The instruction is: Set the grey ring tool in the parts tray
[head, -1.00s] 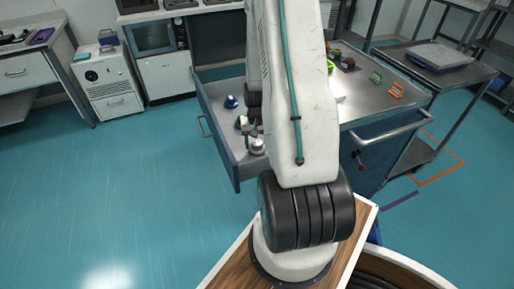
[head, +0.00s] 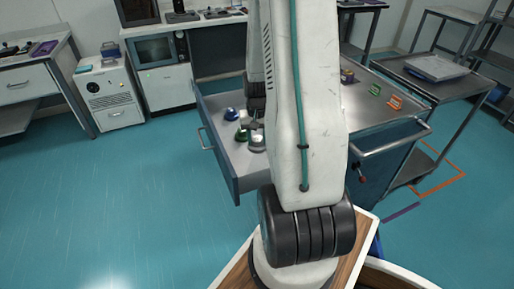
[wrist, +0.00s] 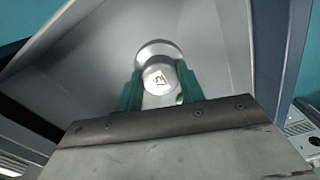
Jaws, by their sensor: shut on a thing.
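My gripper (wrist: 152,97) has green fingers shut on a grey round piece (wrist: 160,76) with a dark mark on its end, which I take for the grey ring tool. A wider pale round shape shows just behind it; I cannot tell if it is part of the same piece. In the head view my gripper is over the open drawer (head: 222,155), mostly hidden by my arm, and the silvery piece (head: 257,141) shows below it. I cannot make out which thing is the parts tray.
A blue item (head: 231,113) and a dark green item (head: 241,134) are in the drawer. The metal worktop (head: 385,115) holds orange (head: 394,103) and green (head: 375,89) holders. A cart (head: 440,85) stands at the right. The floor at the left is clear.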

